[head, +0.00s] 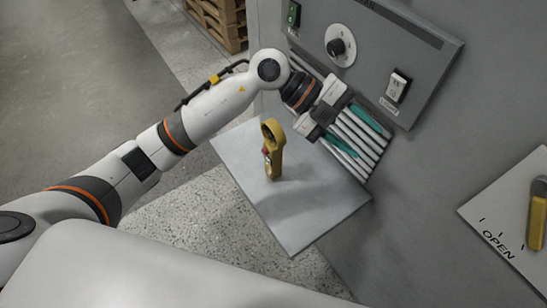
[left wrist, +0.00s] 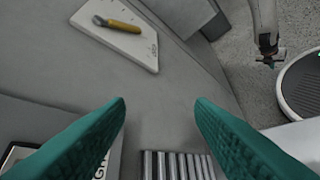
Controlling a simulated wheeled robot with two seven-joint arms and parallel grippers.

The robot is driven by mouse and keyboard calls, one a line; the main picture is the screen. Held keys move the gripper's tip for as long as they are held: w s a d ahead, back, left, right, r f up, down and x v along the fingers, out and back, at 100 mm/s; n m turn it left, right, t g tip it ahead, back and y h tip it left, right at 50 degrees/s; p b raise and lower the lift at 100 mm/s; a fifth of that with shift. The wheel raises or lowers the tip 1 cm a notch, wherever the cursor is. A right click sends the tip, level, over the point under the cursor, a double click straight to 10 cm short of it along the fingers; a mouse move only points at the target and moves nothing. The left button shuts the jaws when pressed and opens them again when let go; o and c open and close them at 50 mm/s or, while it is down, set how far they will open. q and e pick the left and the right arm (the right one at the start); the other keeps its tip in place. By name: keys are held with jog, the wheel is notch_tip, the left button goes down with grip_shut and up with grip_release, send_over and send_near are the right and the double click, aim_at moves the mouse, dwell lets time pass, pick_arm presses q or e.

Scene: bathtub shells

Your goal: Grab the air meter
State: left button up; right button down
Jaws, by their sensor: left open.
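The air meter (head: 273,155), a yellow handheld device with a ring-shaped head and a red part on its side, stands upright on a grey shelf (head: 310,215) in the head view. My left gripper (head: 357,134) is to the right of the meter and apart from it, in front of the ribbed vent. Its two teal fingers are spread, with nothing between them in the left wrist view (left wrist: 160,103). The meter does not show in the left wrist view. My right gripper (left wrist: 270,58) appears small at that view's upper right; its opening is unclear.
A grey control panel (head: 425,58) with a dial and switches is above the vent (head: 352,150). A white plate marked OPEN (head: 480,215) carries a yellow handle (head: 537,212) at right. Wooden pallets (head: 222,22) stand at the back. The shelf around the meter is clear.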

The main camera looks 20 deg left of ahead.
pick_arm(q)
jog(key=w+a+f+n+t+y, duration=0.15)
jog(key=w+a+f+y, duration=0.25)
jog(key=a+y, duration=0.4)
jog(key=r+n+y, duration=0.1)
jog(key=n+y, duration=0.3)
jog(key=y, duration=0.1)
send_over(273, 124)
jog(key=shift+w+a+r+m, duration=0.2)
jog(key=shift+w+a+m, duration=0.05)
jog(key=shift+a, duration=0.1)
notch_tip(273, 124, down, 5)
jog(key=shift+f+p, duration=0.1)
jog(key=shift+p, duration=1.1)
jog(key=shift+f, duration=0.6)
jog(key=shift+s+d+f+p, duration=0.15)
jog(key=shift+f+p, duration=0.15)
jog(key=shift+p, duration=0.2)
jog(key=f, duration=0.1)
jog(key=f+p, duration=0.1)
jog(key=f, duration=0.1)
jog(key=shift+d+f+p, duration=0.25)
jog(key=shift+f+p, duration=0.1)
jog(key=shift+p, duration=0.05)
jog(key=shift+f, duration=0.4)
grip_shut()
pick_arm(e)
notch_tip(273, 124, up, 5)
jog(key=shift+a+r, duration=0.1)
jog(key=shift+a, duration=0.05)
